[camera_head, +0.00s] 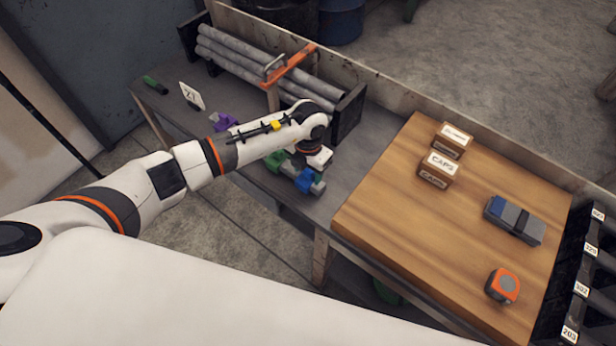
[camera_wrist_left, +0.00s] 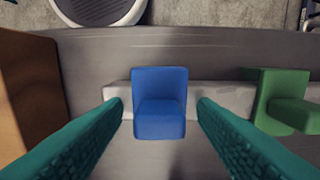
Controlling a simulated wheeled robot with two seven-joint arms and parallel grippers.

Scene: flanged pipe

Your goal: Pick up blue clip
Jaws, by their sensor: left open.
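The blue clip (camera_head: 305,180) sits on a grey bar on the workbench, below my left wrist in the head view. In the left wrist view the blue clip (camera_wrist_left: 160,103) is upright and centred between the fingers. My left gripper (camera_wrist_left: 160,110) is open, with one teal finger on each side of the clip and a gap on both sides. In the head view the gripper is mostly hidden by my wrist. A green clip (camera_wrist_left: 283,103) sits on the same grey bar (camera_wrist_left: 222,98) to the right in the wrist view. My right gripper is not in view.
A purple clip (camera_head: 223,121) lies farther left on the bench, near a white number card (camera_head: 192,96). A rack of grey pipes (camera_head: 240,58) with an orange clamp (camera_head: 290,64) stands behind. A wooden board (camera_head: 400,230) with small boxes (camera_head: 440,168) is to the right.

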